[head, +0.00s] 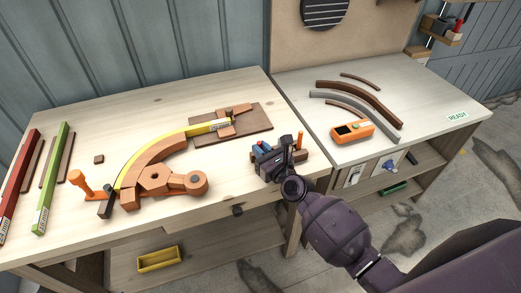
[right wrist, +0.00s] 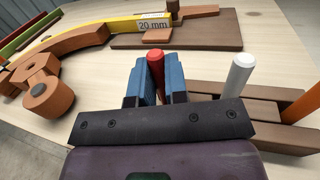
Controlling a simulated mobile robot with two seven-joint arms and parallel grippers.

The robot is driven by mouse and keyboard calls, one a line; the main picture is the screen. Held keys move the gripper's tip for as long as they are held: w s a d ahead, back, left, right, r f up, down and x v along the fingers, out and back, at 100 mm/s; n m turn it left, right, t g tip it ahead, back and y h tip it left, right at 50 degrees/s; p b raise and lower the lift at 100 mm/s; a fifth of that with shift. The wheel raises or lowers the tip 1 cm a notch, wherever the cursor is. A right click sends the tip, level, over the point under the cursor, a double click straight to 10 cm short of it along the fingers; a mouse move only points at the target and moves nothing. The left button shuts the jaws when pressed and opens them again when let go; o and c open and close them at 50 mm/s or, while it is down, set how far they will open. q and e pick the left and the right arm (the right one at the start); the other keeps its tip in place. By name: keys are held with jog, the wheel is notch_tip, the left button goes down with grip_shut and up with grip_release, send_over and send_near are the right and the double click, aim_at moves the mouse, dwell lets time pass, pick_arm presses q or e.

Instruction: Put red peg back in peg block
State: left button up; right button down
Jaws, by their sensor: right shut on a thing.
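The red peg (right wrist: 156,66) stands upright between the blue fingertips of my right gripper (right wrist: 155,85) in the right wrist view, its top showing. Its lower end is hidden behind the gripper body. The brown peg block (right wrist: 270,112) lies just right of the fingers, with a white peg (right wrist: 238,75) and an orange peg (right wrist: 304,103) standing in it. In the head view my right gripper (head: 265,149) is over the left part of the block, near the table's front right corner; the orange peg (head: 300,140) shows there. Whether the red peg sits in a hole cannot be told. My left gripper is out of view.
A curved wooden form with a yellow strip (head: 206,129) lies left of the gripper, ending on a brown board (head: 257,121). An orange box (head: 352,131) and curved strips (head: 360,95) lie on the grey table at right. A yellow bin (head: 158,259) is below.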

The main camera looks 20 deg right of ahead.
jog(key=c, duration=1.1)
grip_release()
jog(key=shift+f, duration=0.1)
jog(key=shift+c, duration=0.2)
jog(key=v, duration=1.2)
jog(key=s+d+f+n+g+h, duration=0.2)
jog(key=s+f+n, duration=0.4)
jog(key=n, duration=1)
jog(key=s+d+f+n+g+h, duration=0.3)
jog(key=s+n, duration=0.6)
jog(key=n, duration=0.8)
jog(key=shift+d+f+n+g+b, duration=0.35)
jog(key=shift+d+f, duration=0.45)
jog(key=shift+f, duration=0.55)
